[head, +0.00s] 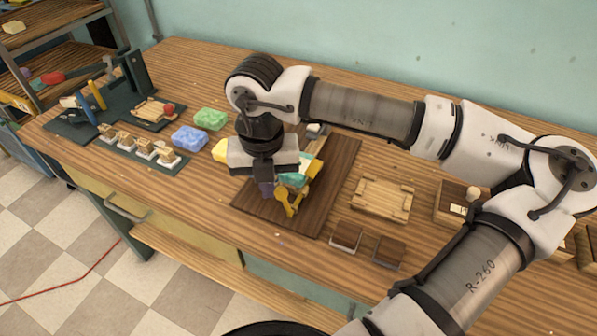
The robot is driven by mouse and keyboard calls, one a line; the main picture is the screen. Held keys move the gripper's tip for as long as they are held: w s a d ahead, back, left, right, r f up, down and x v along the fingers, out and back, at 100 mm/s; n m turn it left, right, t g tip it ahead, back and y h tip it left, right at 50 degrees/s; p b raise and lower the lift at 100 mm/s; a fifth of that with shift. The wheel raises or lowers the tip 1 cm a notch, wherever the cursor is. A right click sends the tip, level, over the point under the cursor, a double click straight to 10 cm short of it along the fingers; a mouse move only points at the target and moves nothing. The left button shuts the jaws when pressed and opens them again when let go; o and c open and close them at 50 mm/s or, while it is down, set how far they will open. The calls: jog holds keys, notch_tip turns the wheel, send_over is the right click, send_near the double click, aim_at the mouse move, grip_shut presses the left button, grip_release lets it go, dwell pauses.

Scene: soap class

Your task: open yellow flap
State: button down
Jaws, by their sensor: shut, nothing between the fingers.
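The yellow flap (289,202) shows as a yellow piece on a small device on the dark brown board (332,185). A teal part (298,179) of that device is beside it, partly behind my gripper. My gripper (267,190) points down over the board, shut and empty, just left of the yellow piece. I cannot tell whether the fingertips touch it. The gripper body and wrist hide much of the device, so how far the flap is open is unclear.
Green (210,119) and blue (189,138) soap-like blocks lie left of the board, with a yellow block (221,150) partly hidden by my gripper. A light wooden tray (381,199) and two small brown boxes (346,237) are at right. Bare tabletop lies in front.

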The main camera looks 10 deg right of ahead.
aim_at(288, 195)
jog(key=shift+s+d+f, duration=0.25)
jog(key=shift+s+f, duration=0.1)
jog(key=shift+s, duration=0.1)
jog(key=shift+d, duration=0.1)
jog(key=shift+s+d+r+b, duration=0.1)
jog(key=shift+s+d+b, duration=0.25)
jog(key=shift+s+d, duration=0.25)
jog(key=shift+s+d+b, duration=0.4)
jog(key=shift+d+b, duration=0.05)
jog(key=shift+d, duration=0.1)
jog(key=shift+w+d+f, duration=0.1)
jog(key=shift+w+f, duration=0.05)
jog(key=shift+f, duration=0.05)
jog(key=shift+w, duration=0.15)
jog(key=shift+w+a+r+p, duration=0.2)
jog(key=shift+r+p, duration=0.7)
jog(key=shift+r, duration=1)
jog(key=shift+w+a+r+p, duration=0.15)
jog(key=shift+r+p, duration=0.75)
jog(key=shift+r, duration=1)
jog(key=shift+s, duration=0.1)
